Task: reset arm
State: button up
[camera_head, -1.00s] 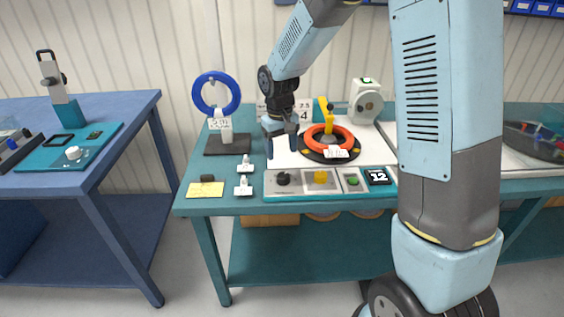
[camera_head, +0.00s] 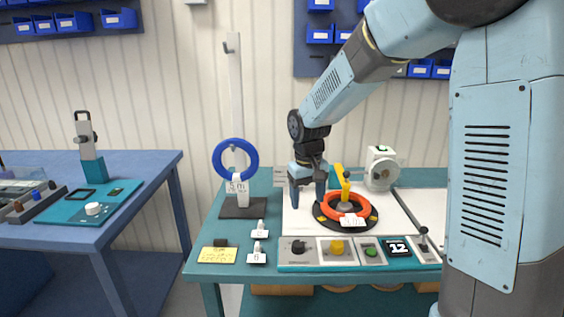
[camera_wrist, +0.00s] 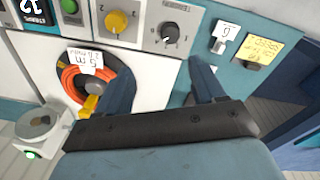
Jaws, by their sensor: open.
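My gripper (camera_head: 307,196) is open and empty. It hangs pointing down above the white panel on the teal bench, just left of the orange cable coil. In the wrist view its two blue fingers (camera_wrist: 162,92) are spread, with nothing between them. The orange coil (camera_head: 357,208) lies on a black turntable with a yellow arm over it and a white tag on its front. It also shows at the left of the wrist view (camera_wrist: 72,80). My arm reaches in from the upper right and hides part of the bench's right side.
A blue coil (camera_head: 220,160) hangs on a stand left of my gripper. A control strip (camera_head: 315,259) with knobs and a "12" display runs along the front. A yellow note (camera_head: 218,255) and small tagged pieces lie at front left. A blue table (camera_head: 140,170) stands further left, across a gap.

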jog(key=s+d+r+m+t, duration=0.2)
jog(key=s+d+r, duration=0.7)
jog(key=s+r, duration=0.2)
jog(key=s+d+r+m+t, duration=0.1)
jog(key=s+d, duration=0.2)
jog(key=s, duration=0.3)
jog(key=s+d+r+m+t, duration=0.1)
jog(key=s+d+r, duration=0.1)
jog(key=s, duration=0.5)
jog(key=shift+s+d+t, duration=0.15)
jog(key=shift+d+t, duration=0.25)
jog(key=shift+d, duration=0.1)
